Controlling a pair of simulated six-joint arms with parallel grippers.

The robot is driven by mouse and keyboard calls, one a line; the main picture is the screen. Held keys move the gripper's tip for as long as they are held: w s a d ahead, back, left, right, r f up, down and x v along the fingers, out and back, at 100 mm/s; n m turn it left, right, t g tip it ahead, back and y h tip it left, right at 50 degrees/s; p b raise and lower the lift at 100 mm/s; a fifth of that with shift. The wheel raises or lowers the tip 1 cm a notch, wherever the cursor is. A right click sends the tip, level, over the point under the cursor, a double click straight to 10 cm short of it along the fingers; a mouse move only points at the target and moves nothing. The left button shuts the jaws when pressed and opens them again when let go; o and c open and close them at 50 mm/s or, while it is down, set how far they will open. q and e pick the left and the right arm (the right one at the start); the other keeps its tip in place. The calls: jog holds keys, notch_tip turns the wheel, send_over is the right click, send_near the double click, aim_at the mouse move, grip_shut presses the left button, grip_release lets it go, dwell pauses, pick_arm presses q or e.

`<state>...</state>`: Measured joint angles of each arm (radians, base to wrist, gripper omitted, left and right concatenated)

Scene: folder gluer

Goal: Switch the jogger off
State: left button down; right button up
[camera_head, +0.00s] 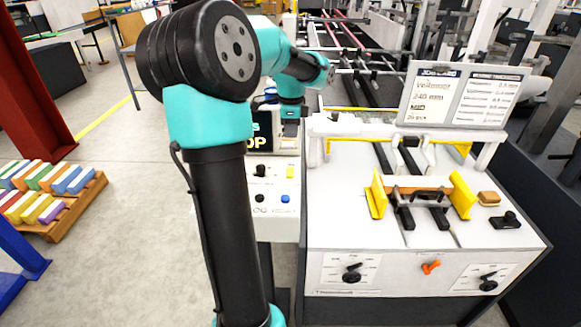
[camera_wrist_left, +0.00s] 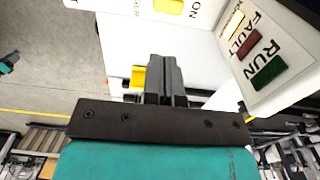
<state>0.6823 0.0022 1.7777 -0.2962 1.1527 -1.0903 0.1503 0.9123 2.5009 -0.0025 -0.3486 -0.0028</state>
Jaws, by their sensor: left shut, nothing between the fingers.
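A control panel (camera_head: 272,212) with a dark screen stands left of the machine. It carries a black knob (camera_head: 260,170), a yellow button (camera_head: 290,171), a lower black knob (camera_head: 259,198) and a blue button (camera_head: 285,198). On the machine's front is an orange switch (camera_head: 431,266), tilted, between two black dials (camera_head: 352,273) (camera_head: 488,282). The small labels are unreadable, so I cannot tell which control is the jogger's. My left gripper (camera_head: 289,133) is above the knobs, in front of the screen. In the left wrist view its fingers (camera_wrist_left: 164,66) are shut and empty. My right gripper is out of view.
The machine's white top (camera_head: 340,200) has yellow guides (camera_head: 376,195) and a sign board (camera_head: 463,94) above it. In the left wrist view, a panel has a yellow lamp, a FAULT lamp (camera_wrist_left: 247,46) and a RUN lamp (camera_wrist_left: 269,73). A pallet (camera_head: 85,207) of coloured blocks lies at left.

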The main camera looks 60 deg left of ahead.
aim_at(291, 171)
pick_arm(q)
jog(key=shift+f, duration=0.1)
notch_tip(291, 171, down, 14)
jog(key=shift+r, duration=0.1)
dwell(0.5)
jog(key=shift+d+f, duration=0.1)
jog(key=shift+f, duration=0.15)
dwell(0.4)
jog(key=shift+w+a+r, duration=0.35)
jog(key=shift+a, duration=0.3)
notch_tip(291, 171, up, 14)
dwell(0.6)
